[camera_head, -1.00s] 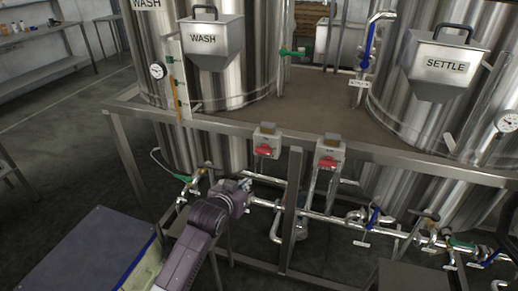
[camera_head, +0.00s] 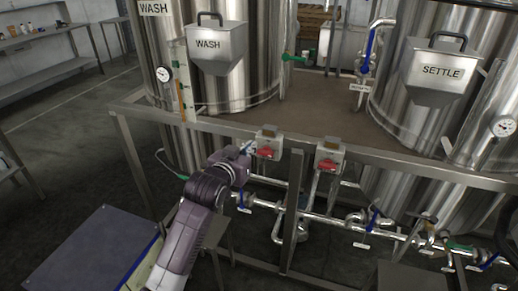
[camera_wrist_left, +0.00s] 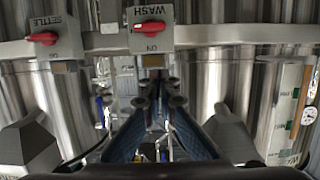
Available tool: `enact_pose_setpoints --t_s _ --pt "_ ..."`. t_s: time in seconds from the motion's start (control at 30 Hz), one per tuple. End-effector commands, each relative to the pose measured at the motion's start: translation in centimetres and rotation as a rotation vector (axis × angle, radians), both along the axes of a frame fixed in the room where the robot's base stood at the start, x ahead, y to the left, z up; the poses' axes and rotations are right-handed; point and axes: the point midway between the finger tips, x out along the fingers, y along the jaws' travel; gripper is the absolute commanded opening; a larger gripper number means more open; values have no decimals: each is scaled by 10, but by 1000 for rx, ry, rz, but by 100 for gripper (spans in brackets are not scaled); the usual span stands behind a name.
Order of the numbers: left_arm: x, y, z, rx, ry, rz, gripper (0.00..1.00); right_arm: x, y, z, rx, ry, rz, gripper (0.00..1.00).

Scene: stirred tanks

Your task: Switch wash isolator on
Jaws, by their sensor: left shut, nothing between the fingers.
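The wash isolator (camera_head: 268,144) is a light grey box on the platform's front rail, with a red handle (camera_head: 267,153) that looks roughly horizontal. In the left wrist view, upside down, the isolator's box (camera_wrist_left: 139,42) reads WASH, with "ON" lettering by its red handle (camera_wrist_left: 149,27). My left gripper (camera_head: 246,149) is shut and empty, just left of the isolator in the head view. In the wrist view its fingertips (camera_wrist_left: 160,90) lie close to the box; I cannot tell whether they touch. My right gripper is not in view.
The similar settle isolator (camera_head: 329,156) with its red handle stands to the right on the same rail (camera_head: 400,160). The wash tank (camera_head: 250,75) and settle tank (camera_head: 400,110) rise behind. Pipes with valves run below the rail. A grey cabinet (camera_head: 85,255) stands front left.

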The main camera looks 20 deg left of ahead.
Motion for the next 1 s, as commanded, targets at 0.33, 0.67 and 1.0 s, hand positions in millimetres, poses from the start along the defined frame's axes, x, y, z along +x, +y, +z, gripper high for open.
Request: enact_pose_setpoints --t_s 0.33,0.67,1.0 --pt "53 -2 -12 0 1 0 0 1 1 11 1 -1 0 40" --pt "76 -3 -42 0 5 0 0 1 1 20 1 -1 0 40" --pt "77 -3 -59 0 0 0 0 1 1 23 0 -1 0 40"
